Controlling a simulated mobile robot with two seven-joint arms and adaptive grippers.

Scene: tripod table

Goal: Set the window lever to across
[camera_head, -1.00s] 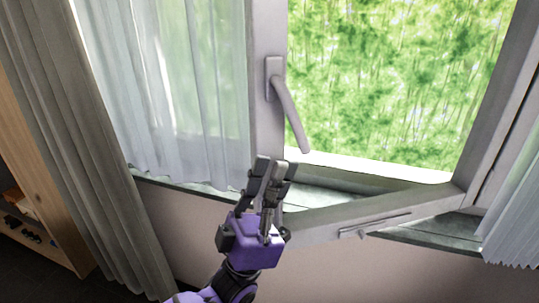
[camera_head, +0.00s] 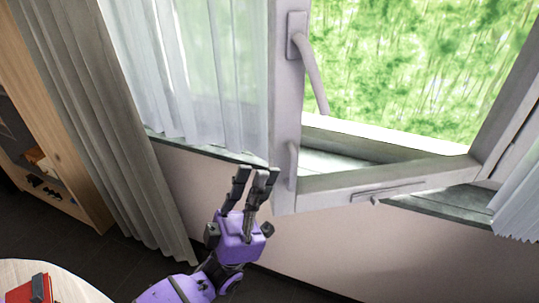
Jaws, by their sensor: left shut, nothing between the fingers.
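The window lever (camera_head: 313,75) is a grey handle on the left upright of the open window sash (camera_head: 285,120). It hangs from its mounting plate, pointing down and slightly to the right in the picture. My left gripper (camera_head: 256,174), on a purple wrist, is below and left of the lever, clear of it. Its dark fingers point up, near the lower left corner of the sash, and are shut with nothing between them. I cannot tell whether they touch the sash. My right gripper is not in view.
The sash is swung into the room. A sheer curtain (camera_head: 195,85) and a grey curtain (camera_head: 110,130) hang left. A round table (camera_head: 75,287) with a red object (camera_head: 38,290) is at lower left. A wooden shelf (camera_head: 60,165) stands far left.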

